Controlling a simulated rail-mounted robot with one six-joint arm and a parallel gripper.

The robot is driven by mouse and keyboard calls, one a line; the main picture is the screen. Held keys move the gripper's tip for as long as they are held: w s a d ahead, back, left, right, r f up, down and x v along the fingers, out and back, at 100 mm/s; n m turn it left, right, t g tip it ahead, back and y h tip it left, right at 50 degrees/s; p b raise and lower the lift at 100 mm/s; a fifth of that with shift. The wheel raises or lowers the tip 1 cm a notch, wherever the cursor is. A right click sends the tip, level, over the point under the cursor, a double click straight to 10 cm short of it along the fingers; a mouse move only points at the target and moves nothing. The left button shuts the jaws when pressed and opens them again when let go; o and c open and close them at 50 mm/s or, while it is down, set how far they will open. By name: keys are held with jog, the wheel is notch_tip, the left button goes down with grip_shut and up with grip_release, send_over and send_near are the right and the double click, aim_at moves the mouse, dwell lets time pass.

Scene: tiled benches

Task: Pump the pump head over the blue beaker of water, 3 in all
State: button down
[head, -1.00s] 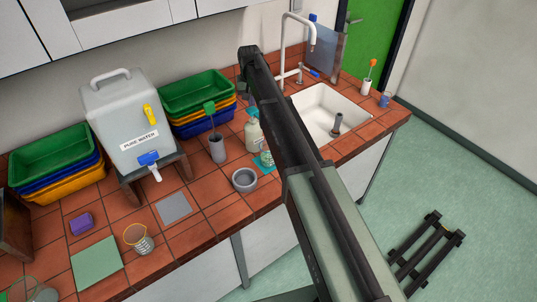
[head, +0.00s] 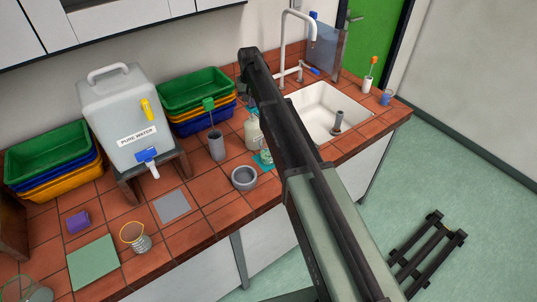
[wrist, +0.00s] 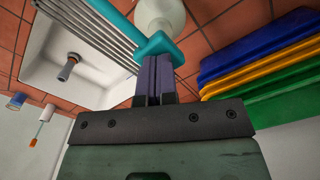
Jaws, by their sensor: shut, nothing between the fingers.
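The cream pump bottle (head: 253,134) stands on the tiled bench left of the sink, partly behind my arm. In the wrist view its pale body (wrist: 160,14) lies beyond the teal pump head (wrist: 157,46). My gripper (wrist: 155,68) is shut and empty, with its fingertips at the pump head; I cannot tell whether they touch it. In the head view my arm hides the gripper.
The white sink (head: 325,105) and tap (head: 283,45) are to the right. A grey bowl (head: 244,178), a grey cup with a green-topped tool (head: 216,145), stacked trays (head: 197,92) and the water tank (head: 125,110) stand to the left. The front bench has some bare tile.

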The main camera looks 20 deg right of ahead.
jog(key=shift+f+b, duration=1.05)
jog(key=shift+f, duration=0.1)
jog(key=shift+r+p, duration=2.25)
jog(key=shift+p, duration=0.05)
notch_tip(320, 180, up, 6)
jog(key=p, duration=0.6)
jog(key=s+f+b, duration=0.5)
jog(key=s, duration=0.7)
jog(key=s+f+n+b, duration=0.1)
jog(key=s+f+b, duration=0.5)
jog(key=s, duration=0.6)
jog(key=s+f+n+b, duration=0.1)
jog(key=s+f+b, duration=0.4)
jog(key=s, duration=0.7)
jog(key=shift+s+f, duration=0.15)
jog(key=shift+s, duration=0.1)
